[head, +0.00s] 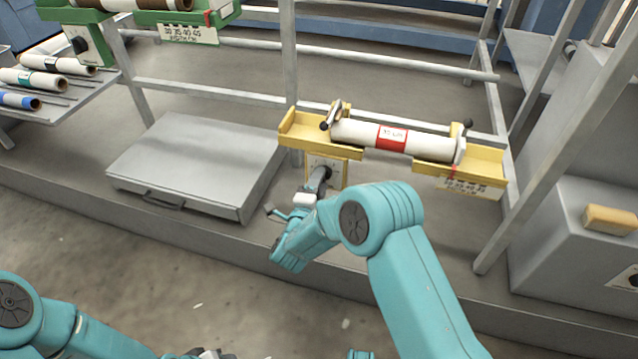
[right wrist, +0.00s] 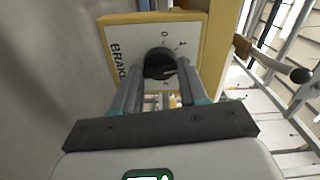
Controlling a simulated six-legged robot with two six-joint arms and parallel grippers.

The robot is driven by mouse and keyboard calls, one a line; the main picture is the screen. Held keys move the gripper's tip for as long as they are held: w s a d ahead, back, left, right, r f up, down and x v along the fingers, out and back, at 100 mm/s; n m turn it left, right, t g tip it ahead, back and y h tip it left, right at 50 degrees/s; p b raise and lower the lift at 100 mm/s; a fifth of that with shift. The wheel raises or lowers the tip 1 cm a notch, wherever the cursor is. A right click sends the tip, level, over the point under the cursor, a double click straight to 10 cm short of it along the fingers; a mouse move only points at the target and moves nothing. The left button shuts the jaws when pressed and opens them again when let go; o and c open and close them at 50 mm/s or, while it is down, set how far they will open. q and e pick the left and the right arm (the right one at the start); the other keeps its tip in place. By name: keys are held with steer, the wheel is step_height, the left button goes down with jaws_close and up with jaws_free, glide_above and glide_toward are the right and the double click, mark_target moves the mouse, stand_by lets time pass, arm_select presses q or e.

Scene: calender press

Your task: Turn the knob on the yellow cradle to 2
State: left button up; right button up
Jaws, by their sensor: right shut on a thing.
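The yellow cradle (head: 297,132) stands right of centre in the head view and bears a white roll with a red label (head: 392,138). Its knob panel (head: 342,174) hangs below the left end; in the right wrist view the panel (right wrist: 118,30) reads BRAKE, with 0 and 1 visible and a lower mark partly hidden. The black knob (right wrist: 160,62) sits between the fingers of my right gripper (right wrist: 158,80), which is shut on it. I cannot read the knob's pointer clearly. My left gripper (head: 210,354) is barely in view at the bottom edge, its jaws unclear.
A green cradle (head: 150,17) with its own knob (head: 80,45) is at upper left. A grey lidded box (head: 195,160) lies left of the panel. Grey frame posts (head: 290,70) and a cabinet with a tan block (head: 609,219) stand around it.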

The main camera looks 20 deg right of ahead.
steer(key=shift+m, duration=0.6)
steer(key=o, duration=1.1)
arm_select(q)
steer(key=s+r+g+p, duration=0.1)
steer(key=s+r+p, duration=0.2)
steer(key=r+p, duration=0.2)
steer(key=shift+s+d, duration=0.35)
steer(key=shift+s, duration=0.05)
arm_select(e)
steer(key=shift+v, duration=8.2)
